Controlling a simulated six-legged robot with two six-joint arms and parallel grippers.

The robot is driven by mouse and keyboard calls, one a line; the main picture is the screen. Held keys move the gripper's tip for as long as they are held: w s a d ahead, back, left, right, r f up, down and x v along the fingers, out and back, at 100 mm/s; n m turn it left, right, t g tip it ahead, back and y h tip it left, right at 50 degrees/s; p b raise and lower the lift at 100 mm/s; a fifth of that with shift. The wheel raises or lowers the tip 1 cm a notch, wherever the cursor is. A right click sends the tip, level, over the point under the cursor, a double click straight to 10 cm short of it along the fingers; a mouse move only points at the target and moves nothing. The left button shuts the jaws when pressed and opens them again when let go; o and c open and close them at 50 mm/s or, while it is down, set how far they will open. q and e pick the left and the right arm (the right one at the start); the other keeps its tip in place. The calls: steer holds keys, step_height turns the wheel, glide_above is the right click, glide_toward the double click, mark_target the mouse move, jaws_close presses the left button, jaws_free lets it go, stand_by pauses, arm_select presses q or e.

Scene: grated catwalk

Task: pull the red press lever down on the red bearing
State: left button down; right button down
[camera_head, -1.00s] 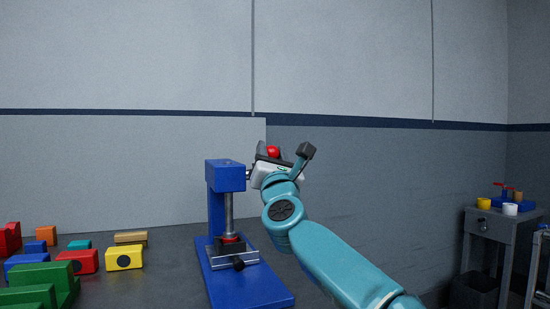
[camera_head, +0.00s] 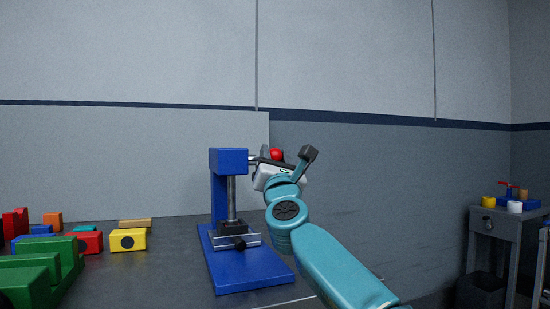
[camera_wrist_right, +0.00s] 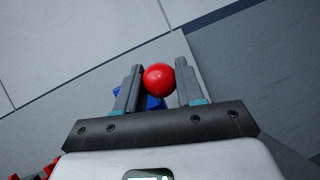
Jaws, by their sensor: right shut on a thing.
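The blue press (camera_head: 228,161) stands on the table left of my right arm. Its steel ram (camera_head: 232,198) reaches down to the dark fixture (camera_head: 232,229) on the base. I cannot make out the red bearing there; the ram and fixture seem to hide it. The lever's red ball knob (camera_head: 277,154) is at the right of the press head. My right gripper (camera_head: 270,160) is shut on this knob. In the right wrist view, the red knob (camera_wrist_right: 159,80) sits between the two fingers. My left gripper is not in view.
Coloured blocks, including a yellow one (camera_head: 128,240), and a green stepped holder (camera_head: 45,270) lie left of the press. A grey side stand (camera_head: 495,228) with cups is at the far right. The wall is behind the table.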

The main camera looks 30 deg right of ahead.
steer(key=shift+w+f, duration=0.25)
steer(key=shift+f, duration=0.05)
steer(key=c, duration=1.1)
jaws_free()
steer(key=o, duration=0.4)
steer(key=shift+w+d+f, duration=0.1)
steer(key=shift+w+f, duration=0.05)
steer(key=shift+w, duration=0.05)
steer(key=shift+c, duration=0.2)
steer(key=shift+s+r, duration=0.25)
steer(key=shift+s, duration=0.1)
steer(key=shift+f, duration=0.25)
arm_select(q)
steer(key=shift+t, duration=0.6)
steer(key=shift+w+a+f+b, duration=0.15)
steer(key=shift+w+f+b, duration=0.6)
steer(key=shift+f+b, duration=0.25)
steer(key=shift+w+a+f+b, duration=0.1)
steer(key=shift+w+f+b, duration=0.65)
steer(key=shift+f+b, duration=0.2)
arm_select(e)
steer(key=v, duration=1.6)
steer(key=shift+r, duration=0.2)
steer(key=shift+s, duration=0.1)
